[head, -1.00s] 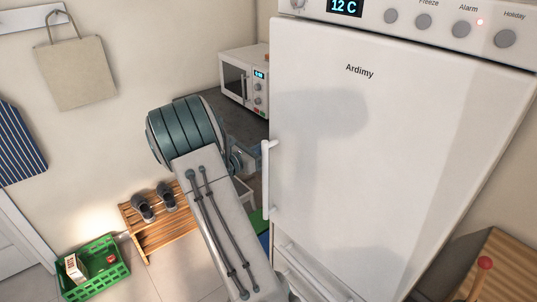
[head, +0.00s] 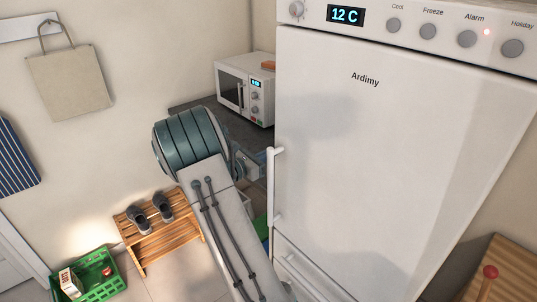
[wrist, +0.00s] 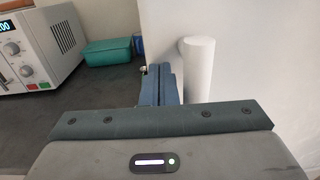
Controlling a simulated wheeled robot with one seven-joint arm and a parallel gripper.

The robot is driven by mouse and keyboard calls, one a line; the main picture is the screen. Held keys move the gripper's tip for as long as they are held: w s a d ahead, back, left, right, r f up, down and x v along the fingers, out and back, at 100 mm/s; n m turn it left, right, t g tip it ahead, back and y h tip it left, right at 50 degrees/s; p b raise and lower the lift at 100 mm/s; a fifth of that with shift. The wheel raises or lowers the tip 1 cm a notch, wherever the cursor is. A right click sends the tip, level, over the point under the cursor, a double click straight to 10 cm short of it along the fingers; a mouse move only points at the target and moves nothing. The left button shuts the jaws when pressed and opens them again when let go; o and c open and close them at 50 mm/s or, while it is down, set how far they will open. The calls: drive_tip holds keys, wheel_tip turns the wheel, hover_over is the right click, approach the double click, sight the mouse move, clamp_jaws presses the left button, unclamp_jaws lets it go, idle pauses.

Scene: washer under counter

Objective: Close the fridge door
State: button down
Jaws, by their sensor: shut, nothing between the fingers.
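The white fridge door (head: 390,150), marked "Ardimy", fills the right of the head view. It looks flush below the control panel, and I see no gap at its edges. Its white vertical handle (head: 272,185) is on the door's left edge. In the wrist view, the handle (wrist: 198,70) stands just right of my gripper's blue fingers (wrist: 160,85). The fingers are shut together with nothing between them, beside the handle and not around it. I cannot tell whether they touch it. In the head view, my arm mostly hides the gripper.
A microwave (head: 244,90) stands on the dark counter (head: 205,104) left of the fridge. A teal box (wrist: 108,52) lies there too. A wooden shoe rack (head: 160,238) and green crate (head: 100,283) are on the floor at left. A wooden surface (head: 495,270) is at lower right.

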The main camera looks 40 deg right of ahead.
drive_tip(key=s+a+b, duration=0.1)
drive_tip(key=a+b, duration=0.2)
drive_tip(key=a, duration=1.1)
drive_tip(key=s+a+m+g+y, duration=0.25)
drive_tip(key=s+m+y, duration=0.6)
drive_tip(key=s, duration=0.55)
drive_tip(key=s+a+r+m+t+y, duration=0.2)
drive_tip(key=s+a+m+t+y, duration=0.3)
drive_tip(key=s+a+m+y, duration=0.4)
drive_tip(key=s+a+m, duration=0.1)
drive_tip(key=s+a, duration=0.2)
drive_tip(key=a, duration=0.1)
drive_tip(key=shift+a+r, duration=0.15)
drive_tip(key=shift+r, duration=0.2)
drive_tip(key=shift+y, duration=0.25)
